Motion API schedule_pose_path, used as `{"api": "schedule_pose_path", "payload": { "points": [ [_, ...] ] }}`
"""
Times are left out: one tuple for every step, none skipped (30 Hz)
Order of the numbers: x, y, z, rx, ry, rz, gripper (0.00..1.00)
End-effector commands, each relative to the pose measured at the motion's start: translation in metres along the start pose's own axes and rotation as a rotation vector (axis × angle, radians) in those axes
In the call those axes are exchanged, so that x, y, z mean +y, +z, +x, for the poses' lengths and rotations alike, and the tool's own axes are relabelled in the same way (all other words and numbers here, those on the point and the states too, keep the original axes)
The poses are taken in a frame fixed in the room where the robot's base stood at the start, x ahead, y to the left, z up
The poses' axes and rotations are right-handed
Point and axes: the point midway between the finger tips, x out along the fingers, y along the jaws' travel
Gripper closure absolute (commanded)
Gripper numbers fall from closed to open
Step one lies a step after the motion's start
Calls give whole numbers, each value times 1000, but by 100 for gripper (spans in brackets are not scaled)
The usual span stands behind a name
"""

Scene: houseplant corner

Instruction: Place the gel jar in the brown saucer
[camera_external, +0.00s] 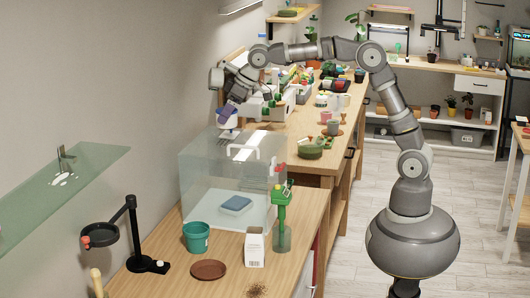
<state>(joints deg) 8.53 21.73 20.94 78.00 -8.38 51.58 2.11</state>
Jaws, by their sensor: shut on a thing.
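The brown saucer (208,270) lies flat on the near wooden bench. It is empty and sits in front of a teal pot. My gripper (232,103) is high above the back of a clear box, far behind the saucer. It is shut on a small purple-blue thing (229,110), which looks like the gel jar, tilted in the jaws. The fingers are too small to make out clearly. A white item (227,122) shows just below it; I cannot tell whether they touch.
The clear box (200,178) with a blue block inside stands between my gripper and the saucer. A teal pot (198,238), a white carton (254,248), a green-topped bottle (282,225) and a black stand (132,235) surround the saucer. A glass shelf (60,185) juts out at left.

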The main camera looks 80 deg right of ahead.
Motion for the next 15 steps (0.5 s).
{"api": "schedule_pose_path", "payload": {
  "points": [
    [-23,-7,5,2,-20,-35,95],
    [-35,-10,8,1,-30,-53,95],
    [-51,-14,10,1,-43,-76,95],
    [-62,-16,12,0,-52,-91,95],
    [-72,-18,14,0,-61,-106,95],
    [-85,-20,16,1,-71,-124,95],
    [-94,-21,18,0,-78,-137,95],
    [-103,-22,19,1,-84,-149,95],
    [-114,-24,20,0,-92,-164,95],
    [-122,-24,22,0,-98,-175,95],
    [-130,-25,23,-1,-104,-185,95],
    [-140,-25,24,-1,-112,-199,95],
    [-148,-26,25,-1,-118,-209,95],
    [-155,-26,25,0,-123,-218,95],
    [-165,-26,27,-1,-130,-231,95]
  ]
}}
